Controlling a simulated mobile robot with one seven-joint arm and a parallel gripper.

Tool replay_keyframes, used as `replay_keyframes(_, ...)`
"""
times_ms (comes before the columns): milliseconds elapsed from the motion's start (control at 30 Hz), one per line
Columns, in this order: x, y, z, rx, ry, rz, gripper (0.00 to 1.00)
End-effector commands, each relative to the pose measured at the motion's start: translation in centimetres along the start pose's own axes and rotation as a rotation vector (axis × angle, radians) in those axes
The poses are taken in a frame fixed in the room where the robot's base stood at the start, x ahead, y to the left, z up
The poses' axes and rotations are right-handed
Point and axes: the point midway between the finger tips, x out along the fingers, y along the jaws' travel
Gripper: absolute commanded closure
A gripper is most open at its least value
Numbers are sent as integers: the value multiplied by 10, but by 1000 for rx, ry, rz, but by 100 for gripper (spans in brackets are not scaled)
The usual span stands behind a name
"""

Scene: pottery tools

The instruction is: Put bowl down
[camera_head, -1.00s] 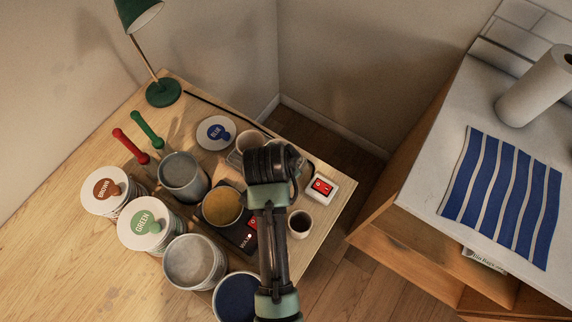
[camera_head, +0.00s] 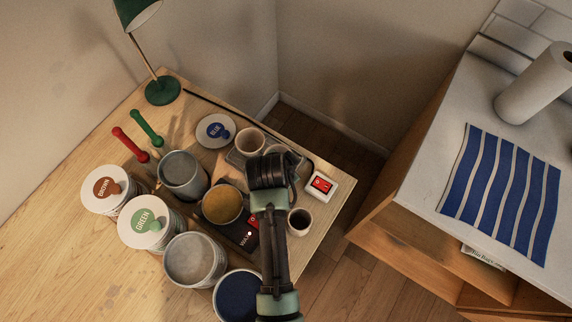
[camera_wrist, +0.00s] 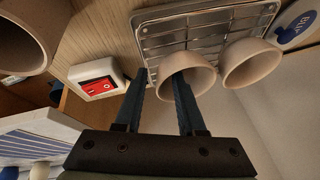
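In the wrist view, a beige bowl (camera_wrist: 187,72) sits on a wire rack (camera_wrist: 150,45), its opening facing my camera. My gripper (camera_wrist: 160,88) is open at this bowl. One finger overlaps the bowl's opening, the other stands outside its left edge with a gap. A second beige bowl (camera_wrist: 250,62) stands on the rack to the right. In the head view, one bowl (camera_head: 250,141) shows on the rack, and my gripper (camera_head: 278,158) hides much of the area beside it. Finger contact with the bowl cannot be made out.
A red switch box (camera_head: 320,186) and a dark-filled cup (camera_head: 299,222) stand near the right table edge. A blue-labelled lid (camera_head: 215,131) lies left of the rack. A wax pot (camera_head: 222,205), grey pots and glaze buckets (camera_head: 150,222) crowd the left.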

Motion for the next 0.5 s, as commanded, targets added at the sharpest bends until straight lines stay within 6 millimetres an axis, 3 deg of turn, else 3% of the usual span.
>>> replay_keyframes(267,-12,-1,-2,0,2,-2,61)
replay_keyframes(500,-52,-2,-2,0,3,-4,61)
